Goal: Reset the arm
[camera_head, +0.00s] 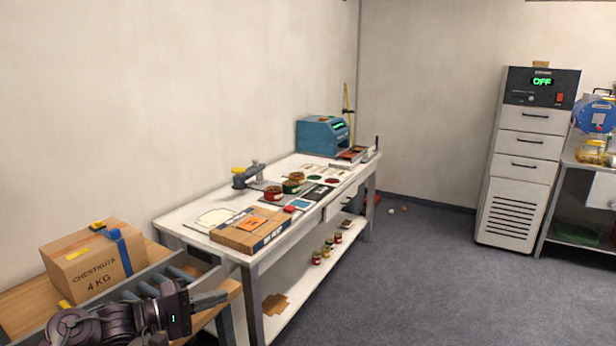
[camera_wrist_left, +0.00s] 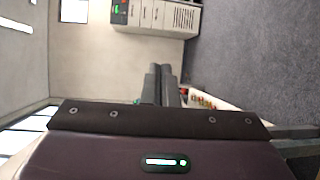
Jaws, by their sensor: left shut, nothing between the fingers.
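My left gripper (camera_head: 212,299) shows at the bottom left of the head view, in front of the low bench with the rollers. Its fingers point right, and they are together with nothing between them. In the left wrist view my left gripper (camera_wrist_left: 161,84) shows its two dark fingers side by side, closed and empty. The left arm is folded low beside the bench. My right gripper is not in either view.
A cardboard chestnut box (camera_head: 95,262) sits on the wooden bench (camera_head: 22,307) close to my left arm. A white table (camera_head: 180,232) holds a flat box (camera_head: 250,229), jars and a blue machine (camera_head: 323,134). A white cabinet (camera_head: 520,170) reads OFF. The grey floor (camera_head: 420,285) is mostly clear.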

